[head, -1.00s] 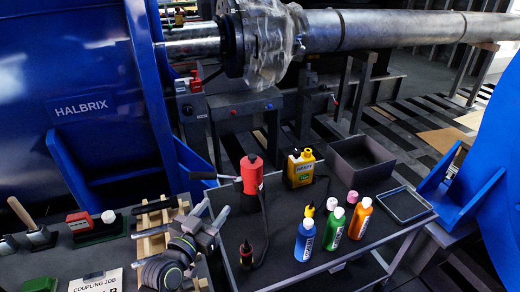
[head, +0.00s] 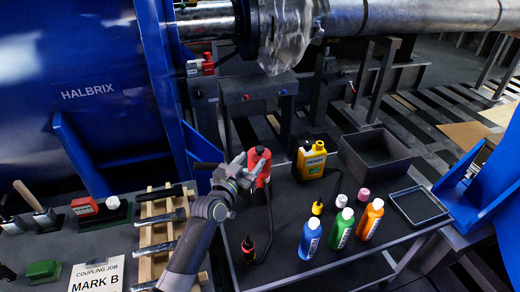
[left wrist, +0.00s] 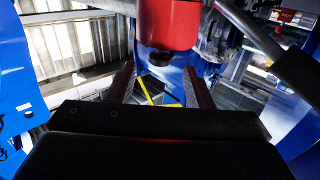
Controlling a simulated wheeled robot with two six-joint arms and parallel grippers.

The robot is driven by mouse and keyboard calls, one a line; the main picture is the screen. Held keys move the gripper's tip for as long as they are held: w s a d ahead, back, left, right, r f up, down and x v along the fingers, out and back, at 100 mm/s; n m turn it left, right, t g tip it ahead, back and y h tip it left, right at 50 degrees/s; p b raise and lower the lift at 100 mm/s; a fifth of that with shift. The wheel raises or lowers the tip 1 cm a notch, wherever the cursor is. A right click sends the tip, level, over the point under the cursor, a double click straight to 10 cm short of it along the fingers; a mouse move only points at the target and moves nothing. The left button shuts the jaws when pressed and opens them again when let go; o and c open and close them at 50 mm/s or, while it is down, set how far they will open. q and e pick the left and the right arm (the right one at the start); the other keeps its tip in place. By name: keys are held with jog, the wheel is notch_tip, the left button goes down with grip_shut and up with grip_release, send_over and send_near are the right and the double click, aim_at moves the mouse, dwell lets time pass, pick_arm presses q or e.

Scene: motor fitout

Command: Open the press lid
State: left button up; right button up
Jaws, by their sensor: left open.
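A part that is clearly a press lid cannot be made out. My right gripper is not in view.
On the cart (head: 290,240) stand a yellow READY box (head: 311,160), a black bin (head: 375,158), several bottles, a small tray (head: 418,206) and a cabled black-and-red tool (head: 248,248). A wooden rack (head: 150,235) and MARK B card (head: 97,276) lie left. A large shaft (head: 400,15) runs behind.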

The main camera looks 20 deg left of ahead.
aim_at(260, 148)
pick_arm(q)
jog(key=w, duration=0.3)
jog(key=w+d, duration=0.1)
jog(key=w, duration=0.2)
jog(key=shift+w+d, duration=0.1)
jog(key=shift+w, duration=0.05)
grip_shut()
